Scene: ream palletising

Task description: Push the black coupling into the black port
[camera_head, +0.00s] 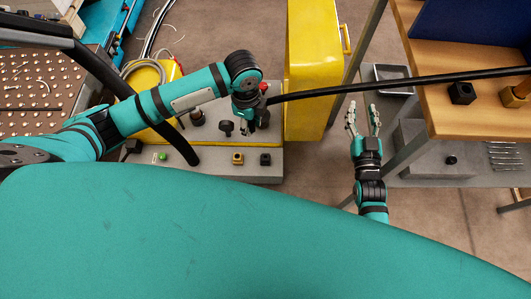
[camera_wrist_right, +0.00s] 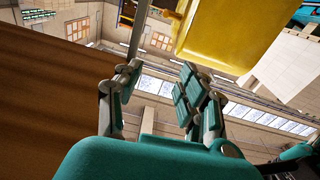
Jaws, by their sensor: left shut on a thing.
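My left gripper (camera_head: 249,124) points down over the grey unit (camera_head: 215,172). It is shut on the black coupling (camera_head: 262,117), which is mostly hidden by the fingers; a black hose (camera_head: 400,84) runs from there to the right. A small black square port (camera_head: 265,159) sits on the unit's front ledge, nearer to me than the gripper, beside a yellow port (camera_head: 237,158). The coupling appears apart from this port. My right gripper (camera_head: 362,120) is open and empty; its spread fingers also show in the right wrist view (camera_wrist_right: 160,95).
A second black hose (camera_head: 135,100) ends at the unit's ledge on the left. At the right, a wooden bench (camera_head: 450,60) carries a black block (camera_head: 461,93) and a yellow block (camera_head: 514,96). Floor shows between cabinet and bench.

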